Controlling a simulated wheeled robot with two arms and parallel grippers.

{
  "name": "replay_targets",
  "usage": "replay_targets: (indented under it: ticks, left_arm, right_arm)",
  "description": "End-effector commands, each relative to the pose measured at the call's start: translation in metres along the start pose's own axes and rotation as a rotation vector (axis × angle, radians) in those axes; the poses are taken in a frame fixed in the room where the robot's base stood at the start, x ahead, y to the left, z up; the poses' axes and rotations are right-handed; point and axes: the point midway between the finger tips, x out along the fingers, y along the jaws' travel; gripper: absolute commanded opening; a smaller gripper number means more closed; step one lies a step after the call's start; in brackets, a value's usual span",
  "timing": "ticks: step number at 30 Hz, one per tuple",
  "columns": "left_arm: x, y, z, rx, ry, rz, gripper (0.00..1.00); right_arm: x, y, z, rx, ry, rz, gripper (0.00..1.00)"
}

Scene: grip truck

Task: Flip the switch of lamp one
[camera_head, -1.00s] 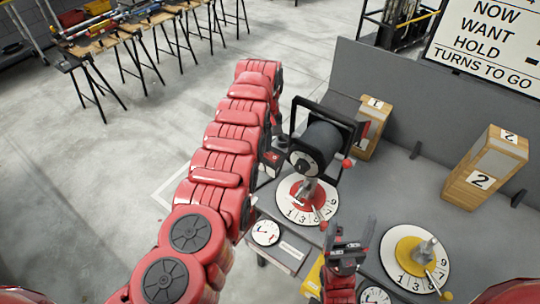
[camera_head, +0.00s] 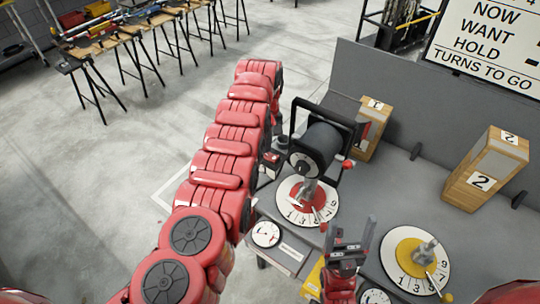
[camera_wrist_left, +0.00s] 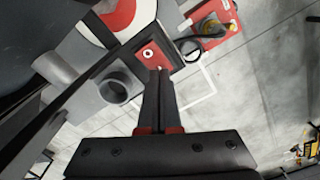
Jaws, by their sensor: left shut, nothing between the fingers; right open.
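My left arm reaches up the middle of the head view and bends down behind itself, so its gripper is mostly hidden there. In the left wrist view, my left gripper (camera_wrist_left: 159,76) is shut and empty, its fingertips at a small red box with a white round mark (camera_wrist_left: 149,54). I cannot tell if they touch it. A wooden block marked 1 (camera_head: 376,104), with a red panel on its side, stands behind the black drum (camera_head: 318,148). No lit lamp can be made out. My right gripper (camera_head: 351,232) is open and empty, between the two numbered dials.
A red-centred dial (camera_head: 289,212) sits below the drum, and a yellow-centred dial (camera_head: 399,270) is at right. A wooden block marked 2 (camera_head: 484,172) stands on the grey bench. A gauge (camera_head: 266,233) is at the front edge. Open floor lies left.

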Motion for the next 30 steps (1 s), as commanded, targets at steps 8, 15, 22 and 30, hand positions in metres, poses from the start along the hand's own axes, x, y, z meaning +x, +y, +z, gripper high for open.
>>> replay_targets:
  ticks: [8,15,22,30]
  left_arm:
    - [-0.025,0.0,0.0,0.001,0.001,0.0,0.0]
    - [-0.046,0.0,-0.001,-0.001,0.001,0.001,0.0]
    - [-0.057,0.0,-0.001,-0.001,0.001,0.001,0.0]
    - [-0.057,0.0,0.0,-0.001,0.001,0.0,0.0]
  right_arm:
    - [0.004,0.0,-0.001,0.0,0.0,0.0,0.76]
    - [0.002,0.0,0.0,0.0,0.0,0.0,0.76]
    - [0.001,0.0,0.0,0.0,0.0,0.0,0.76]
    - [0.001,0.0,0.0,0.0,0.0,0.0,0.76]
